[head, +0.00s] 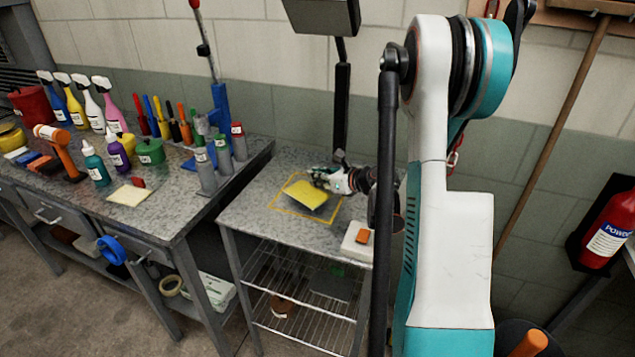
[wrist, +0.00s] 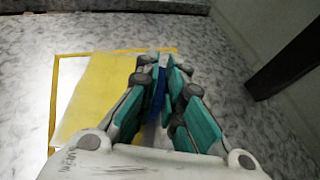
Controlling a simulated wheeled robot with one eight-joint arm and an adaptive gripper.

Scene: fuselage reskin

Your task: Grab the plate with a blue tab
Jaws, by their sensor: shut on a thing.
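A yellow plate (head: 306,194) is at the small metal table, over an area outlined in yellow. In the wrist view the yellow plate (wrist: 100,95) lies left of my fingers, with a blue tab (wrist: 158,88) between the fingertips. My gripper (head: 330,180) is at the plate's right edge in the head view. In the wrist view my gripper (wrist: 162,68) is shut on the blue tab. The fingers hide most of the tab. I cannot tell whether the plate touches the tabletop.
A white block with an orange piece (head: 360,238) sits at the small table's front right. A workbench (head: 160,215) with spray bottles and tools stands at left. A dark post (head: 341,110) rises behind the small table. A red extinguisher (head: 608,225) hangs at right.

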